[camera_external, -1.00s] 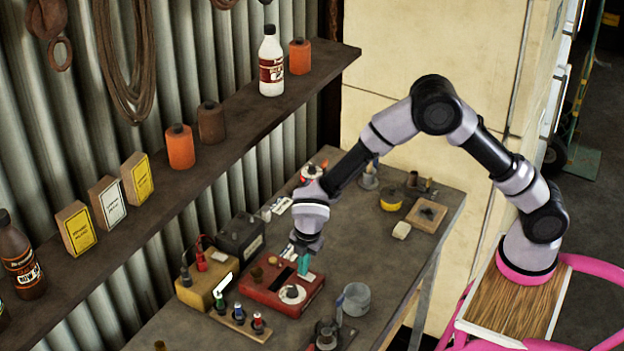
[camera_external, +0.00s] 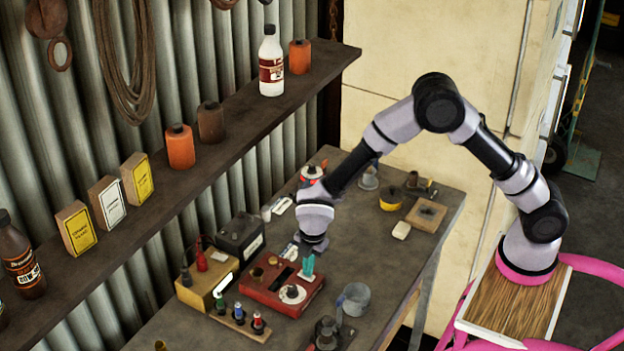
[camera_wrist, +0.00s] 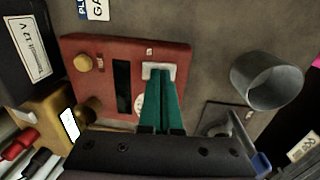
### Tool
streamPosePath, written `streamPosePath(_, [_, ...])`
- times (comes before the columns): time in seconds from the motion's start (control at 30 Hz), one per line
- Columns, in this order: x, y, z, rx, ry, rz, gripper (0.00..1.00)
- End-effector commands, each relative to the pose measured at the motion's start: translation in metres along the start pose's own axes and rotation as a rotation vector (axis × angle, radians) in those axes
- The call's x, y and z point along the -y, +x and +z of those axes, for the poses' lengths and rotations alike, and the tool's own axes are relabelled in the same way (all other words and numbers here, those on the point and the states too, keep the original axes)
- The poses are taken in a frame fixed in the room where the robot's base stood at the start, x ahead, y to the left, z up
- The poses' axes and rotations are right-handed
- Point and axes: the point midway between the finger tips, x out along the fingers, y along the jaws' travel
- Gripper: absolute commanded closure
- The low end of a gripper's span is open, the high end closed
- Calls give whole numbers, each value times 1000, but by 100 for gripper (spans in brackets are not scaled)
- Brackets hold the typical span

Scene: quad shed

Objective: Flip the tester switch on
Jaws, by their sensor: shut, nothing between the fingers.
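The tester is a red box (camera_external: 270,294) on the workbench, with a brass knob, a dark slot and a round white dial on its top. It also shows in the wrist view (camera_wrist: 85,50). There a small pale switch plate (camera_wrist: 152,67) lies on its face at the fingertips. My gripper (camera_external: 307,266) has teal fingers, pressed together and pointing down over the tester's back right part.
A black battery (camera_external: 240,238) and a yellow box (camera_external: 206,289) with red and dark clips stand left of the tester. A rack of coloured pieces (camera_external: 240,322) lies in front. A grey metal cup (camera_external: 354,300) stands to the right.

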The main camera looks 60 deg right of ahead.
Motion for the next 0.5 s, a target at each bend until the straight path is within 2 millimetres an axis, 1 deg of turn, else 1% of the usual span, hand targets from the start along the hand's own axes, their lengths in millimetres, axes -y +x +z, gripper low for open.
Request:
streamPosePath(0.13, [-1,-10,0,-2,0,3,100])
streamPosePath(0.23, [0,-25,0,-2,0,3,100])
streamPosePath(0.5, [3,-88,0,-2,1,3,100])
